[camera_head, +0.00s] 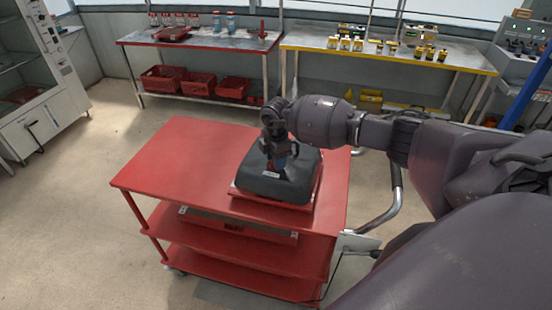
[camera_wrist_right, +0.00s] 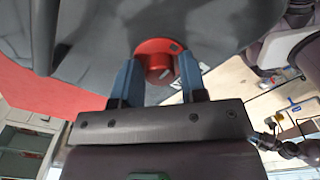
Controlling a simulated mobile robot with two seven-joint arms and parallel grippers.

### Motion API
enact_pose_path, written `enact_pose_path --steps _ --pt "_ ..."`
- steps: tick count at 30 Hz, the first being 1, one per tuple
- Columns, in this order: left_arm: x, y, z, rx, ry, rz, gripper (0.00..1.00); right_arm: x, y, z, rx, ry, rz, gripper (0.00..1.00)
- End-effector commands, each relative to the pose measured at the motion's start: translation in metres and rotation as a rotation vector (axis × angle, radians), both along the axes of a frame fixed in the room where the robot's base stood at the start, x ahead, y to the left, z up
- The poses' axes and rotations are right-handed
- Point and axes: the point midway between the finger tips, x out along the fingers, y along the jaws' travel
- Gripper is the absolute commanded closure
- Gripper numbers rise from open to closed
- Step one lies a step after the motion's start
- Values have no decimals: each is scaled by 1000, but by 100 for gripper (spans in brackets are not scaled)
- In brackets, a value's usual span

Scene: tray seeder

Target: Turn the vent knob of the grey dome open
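The grey dome (camera_head: 262,186) sits on a red tray (camera_head: 256,201) at the right part of the red cart's top. It fills the upper part of the right wrist view (camera_wrist_right: 95,60). The red vent knob (camera_wrist_right: 156,62) with a small dark mark is on the dome. My right gripper (camera_head: 277,160) points down at the dome. In the right wrist view its blue fingers (camera_wrist_right: 160,68) stand on both sides of the knob, tips against its edges, so it looks shut on the knob. The gripper hides the knob in the head view. My left gripper is out of view.
The red cart (camera_head: 180,160) has a clear top to the left of the dome and lower shelves with a tray. Benches with red bins (camera_head: 190,83) and yellow items (camera_head: 380,47) stand at the back. A white cabinet (camera_head: 40,80) is at left.

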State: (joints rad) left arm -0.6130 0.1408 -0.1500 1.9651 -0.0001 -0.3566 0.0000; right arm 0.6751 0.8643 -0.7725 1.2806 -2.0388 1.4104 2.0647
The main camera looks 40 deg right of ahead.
Motion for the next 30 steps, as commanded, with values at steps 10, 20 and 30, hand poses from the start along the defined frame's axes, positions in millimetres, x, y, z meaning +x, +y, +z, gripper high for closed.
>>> enact_pose_path --steps 10,20,30 --pt "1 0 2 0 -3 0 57 0 0 0 0 0 0 46" --pt "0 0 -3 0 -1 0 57 1 -1 34 -1 -5 2 46" --pt "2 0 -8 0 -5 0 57 1 -1 91 -1 -3 0 46"
